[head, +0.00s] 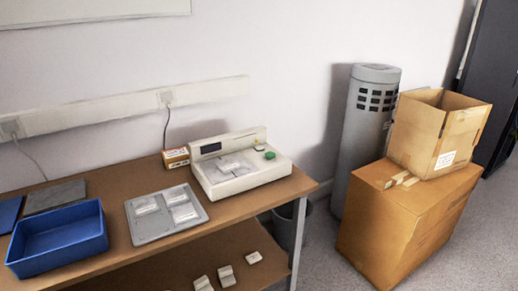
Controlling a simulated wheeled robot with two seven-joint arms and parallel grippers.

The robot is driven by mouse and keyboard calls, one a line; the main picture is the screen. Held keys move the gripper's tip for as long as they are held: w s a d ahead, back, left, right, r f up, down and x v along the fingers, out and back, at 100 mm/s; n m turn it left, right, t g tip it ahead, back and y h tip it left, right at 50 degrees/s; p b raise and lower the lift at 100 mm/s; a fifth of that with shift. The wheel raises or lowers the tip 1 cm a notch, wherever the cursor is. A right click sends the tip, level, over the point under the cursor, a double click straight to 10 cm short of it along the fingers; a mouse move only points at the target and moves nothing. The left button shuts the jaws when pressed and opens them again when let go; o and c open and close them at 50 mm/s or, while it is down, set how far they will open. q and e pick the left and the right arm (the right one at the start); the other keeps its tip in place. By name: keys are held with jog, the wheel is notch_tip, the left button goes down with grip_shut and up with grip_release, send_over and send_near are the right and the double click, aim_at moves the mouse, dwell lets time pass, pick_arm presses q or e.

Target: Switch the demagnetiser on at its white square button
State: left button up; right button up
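A cream bench device (248,178) stands at the right end of the wooden table; it may be the demagnetiser, but I see no readable name on it. It has a dark display at its back left and a clear packet (235,166) on its top. A round green button (270,155) sits at its right side. A small pale patch (259,147) beside it may be the white square button, but it is too small to tell. Neither of my grippers is in view.
The table (165,182) also holds a grey tray (150,234) with several packets, a blue bin (58,241), a dark flat slab (55,196) and a small box (175,157). Cardboard boxes (405,215) and a grey cylinder (366,130) stand to the right.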

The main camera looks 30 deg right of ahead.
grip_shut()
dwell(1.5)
